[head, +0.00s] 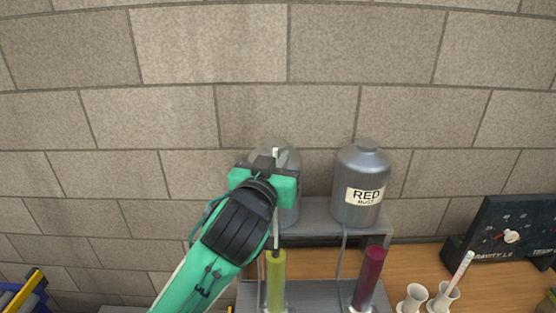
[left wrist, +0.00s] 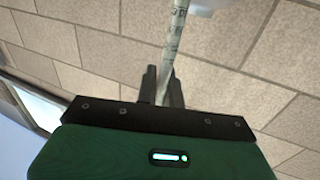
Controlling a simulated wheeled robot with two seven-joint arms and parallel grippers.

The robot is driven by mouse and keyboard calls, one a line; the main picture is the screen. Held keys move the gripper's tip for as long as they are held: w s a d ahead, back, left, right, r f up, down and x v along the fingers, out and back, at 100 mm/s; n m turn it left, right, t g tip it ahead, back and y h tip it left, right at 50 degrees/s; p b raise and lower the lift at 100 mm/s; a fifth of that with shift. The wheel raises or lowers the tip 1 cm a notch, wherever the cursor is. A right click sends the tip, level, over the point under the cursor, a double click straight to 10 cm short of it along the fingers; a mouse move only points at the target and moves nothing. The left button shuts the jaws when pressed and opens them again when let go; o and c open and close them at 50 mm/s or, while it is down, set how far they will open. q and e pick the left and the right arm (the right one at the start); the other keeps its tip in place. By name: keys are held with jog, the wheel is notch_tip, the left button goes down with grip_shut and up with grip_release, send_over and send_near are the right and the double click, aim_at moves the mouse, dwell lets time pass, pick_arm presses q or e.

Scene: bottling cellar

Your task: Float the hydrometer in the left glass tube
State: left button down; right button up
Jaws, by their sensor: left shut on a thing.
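My left gripper (head: 274,168) is shut on the hydrometer (head: 276,153), a thin pale stem held roughly upright. In the left wrist view, the hydrometer's marked stem (left wrist: 176,36) rises from between the dark fingers (left wrist: 162,88). In the head view it shows again below the gripper, directly above the left glass tube (head: 276,282), which holds yellow-green liquid. Its lower end reaches about the tube's mouth; I cannot tell whether it is inside. The right glass tube (head: 368,280) holds dark red liquid. My right gripper is not in view.
A grey tank labelled RED (head: 362,185) stands on a grey shelf (head: 318,215); another tank (head: 290,158) is partly hidden behind my gripper. A brick wall stands behind.

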pick_arm(q)
jog(key=shift+f+b, duration=0.65)
jog(key=shift+f, duration=0.45)
jog(key=b, duration=0.3)
send_over(275, 219)
jog(key=w, duration=0.2)
jog(key=shift+f, duration=2.85)
jog(key=shift+d+f+b, duration=0.2)
jog(key=shift+f+b, duration=0.65)
jog(key=shift+f, duration=0.4)
jog(key=shift+d+f+b, duration=0.15)
jog(key=shift+f+b, duration=0.7)
jog(key=shift+f, duration=0.4)
